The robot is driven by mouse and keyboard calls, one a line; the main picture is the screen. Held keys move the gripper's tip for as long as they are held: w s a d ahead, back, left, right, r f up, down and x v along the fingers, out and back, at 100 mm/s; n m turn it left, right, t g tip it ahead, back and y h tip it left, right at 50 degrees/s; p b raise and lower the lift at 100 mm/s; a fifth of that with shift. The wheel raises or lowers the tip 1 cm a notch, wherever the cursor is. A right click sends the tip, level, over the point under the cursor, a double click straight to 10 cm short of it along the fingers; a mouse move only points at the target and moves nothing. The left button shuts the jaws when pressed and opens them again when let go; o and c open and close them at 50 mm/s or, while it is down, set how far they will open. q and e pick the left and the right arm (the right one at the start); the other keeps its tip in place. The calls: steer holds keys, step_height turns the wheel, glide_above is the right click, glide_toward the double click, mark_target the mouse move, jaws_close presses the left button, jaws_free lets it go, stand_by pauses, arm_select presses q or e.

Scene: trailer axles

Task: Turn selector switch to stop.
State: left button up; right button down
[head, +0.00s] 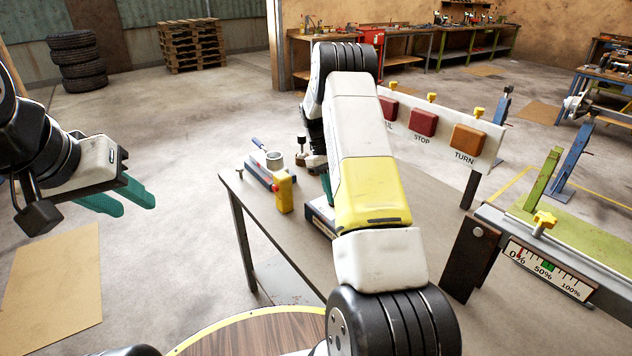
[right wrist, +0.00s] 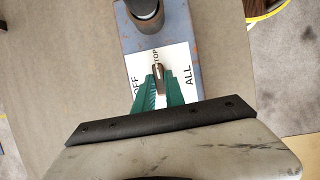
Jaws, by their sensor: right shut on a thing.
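The selector switch (right wrist: 158,72) is a small brown-grey lever on a white label plate (right wrist: 178,57) with OFF at left, STOP at the top and ALL at right. Its upper end lies just below the STOP lettering, partly covering it. My right gripper (right wrist: 160,80) has its green fingers shut on the lever. The plate sits on a blue-grey box (right wrist: 186,20), which also shows in the head view (head: 318,216), mostly hidden behind my right arm. My left gripper (head: 122,199) is open and empty, off to the left above the floor.
A dark upright cylinder (right wrist: 146,12) stands on the box close beyond the plate. A box with a yellow end (head: 284,194) lies on the grey table (head: 285,240). A white board with STOP and TURN buttons (head: 456,138) stands behind. A percent scale (head: 545,268) is at right.

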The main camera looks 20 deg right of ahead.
stand_by(0.4)
steer(key=c, duration=1.4)
jaws_free()
steer(key=v, duration=0.7)
steer(key=shift+r, duration=0.4)
steer(key=shift+w, duration=0.15)
